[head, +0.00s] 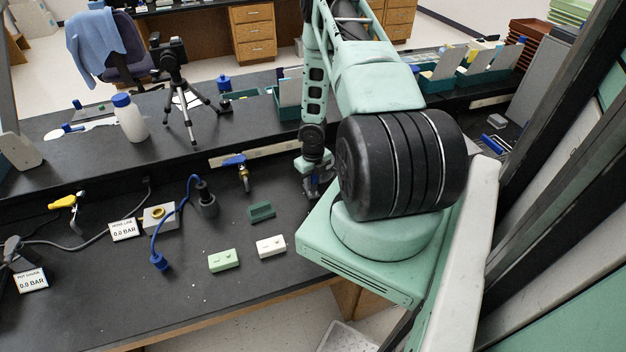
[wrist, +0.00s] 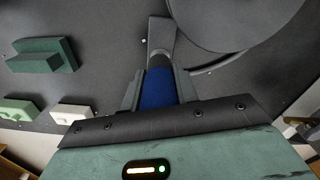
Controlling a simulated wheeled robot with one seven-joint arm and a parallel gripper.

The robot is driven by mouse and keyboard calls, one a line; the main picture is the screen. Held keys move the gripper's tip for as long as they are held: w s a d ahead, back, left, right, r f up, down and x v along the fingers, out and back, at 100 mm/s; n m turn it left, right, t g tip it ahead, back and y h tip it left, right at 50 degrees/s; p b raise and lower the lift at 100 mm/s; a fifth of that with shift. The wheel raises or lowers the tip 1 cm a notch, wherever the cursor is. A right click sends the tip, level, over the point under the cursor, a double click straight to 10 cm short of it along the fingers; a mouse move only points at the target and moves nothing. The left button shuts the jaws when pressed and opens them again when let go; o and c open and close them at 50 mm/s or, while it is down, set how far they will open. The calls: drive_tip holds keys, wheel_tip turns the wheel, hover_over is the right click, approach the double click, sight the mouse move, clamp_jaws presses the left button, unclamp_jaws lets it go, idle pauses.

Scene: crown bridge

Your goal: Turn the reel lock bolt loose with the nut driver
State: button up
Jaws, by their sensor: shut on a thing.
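My gripper (wrist: 159,85) is shut on a blue handle (wrist: 158,90), which I take to be the nut driver's. In the wrist view the handle runs up from between the fingers into a dark collar and a grey metal end (wrist: 162,35). A large dark round disc (wrist: 235,18) lies beside that end at the upper right; it may be the reel. I cannot make out the lock bolt, or whether the tool touches anything. In the head view my gripper (head: 316,182) is low over the bench, partly hidden by my arm.
A dark green block (head: 262,212), a light green block (head: 224,260) and a white block (head: 271,246) lie left of my gripper. A blue-handled valve (head: 238,165) and a blue hose (head: 180,207) are farther left. A raised ledge (head: 200,158) runs behind.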

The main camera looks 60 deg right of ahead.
drive_tip(key=shift+r+p, duration=1.15)
drive_tip(key=shift+r, duration=0.05)
drive_tip(key=shift+s, duration=0.15)
